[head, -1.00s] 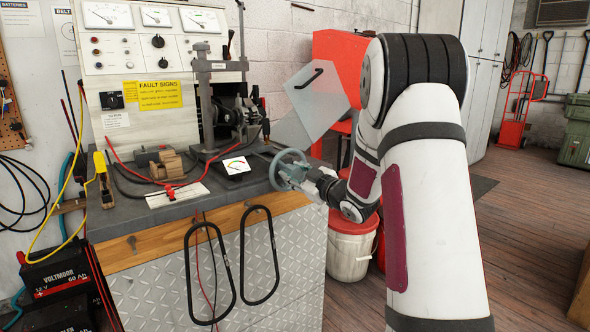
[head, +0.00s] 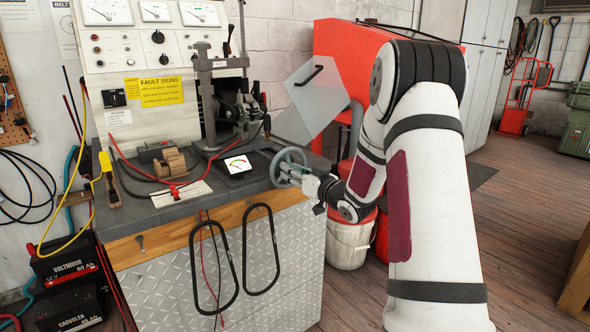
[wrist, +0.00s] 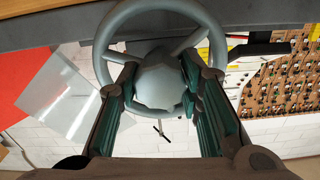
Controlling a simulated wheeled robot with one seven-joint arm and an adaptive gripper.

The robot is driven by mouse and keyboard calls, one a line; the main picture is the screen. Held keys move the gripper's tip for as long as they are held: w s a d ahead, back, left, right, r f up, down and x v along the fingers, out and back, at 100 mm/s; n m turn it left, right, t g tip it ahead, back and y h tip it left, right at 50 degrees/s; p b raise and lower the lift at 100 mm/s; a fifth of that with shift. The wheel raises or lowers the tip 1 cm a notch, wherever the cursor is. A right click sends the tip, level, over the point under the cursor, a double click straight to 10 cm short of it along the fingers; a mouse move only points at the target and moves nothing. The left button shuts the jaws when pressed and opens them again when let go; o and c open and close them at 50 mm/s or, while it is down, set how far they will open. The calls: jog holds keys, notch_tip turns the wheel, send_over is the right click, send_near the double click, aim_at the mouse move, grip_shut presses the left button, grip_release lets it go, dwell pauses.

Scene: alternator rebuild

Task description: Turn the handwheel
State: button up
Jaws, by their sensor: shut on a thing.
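The grey handwheel (head: 288,166) stands at the right front corner of the test bench (head: 190,205). In the wrist view, the handwheel (wrist: 112,38) shows its rim, spokes and rounded hub. My gripper (head: 312,184) reaches it from the right front. In the wrist view, my gripper (wrist: 158,85) has its two green-padded fingers on either side of the hub, shut on it. The lower part of the rim is hidden behind the fingers in that view.
A clear tilted guard panel (head: 315,88) and a red cabinet (head: 365,60) stand behind the wheel. A white bucket (head: 348,243) is below my forearm. A small meter (head: 238,164) lies left of the wheel.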

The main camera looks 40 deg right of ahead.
jog(key=shift+f, duration=0.1)
dwell(0.3)
jog(key=o, duration=1.2)
jog(key=s, duration=1.2)
jog(key=shift+d, duration=0.25)
jog(key=shift+w, duration=0.1)
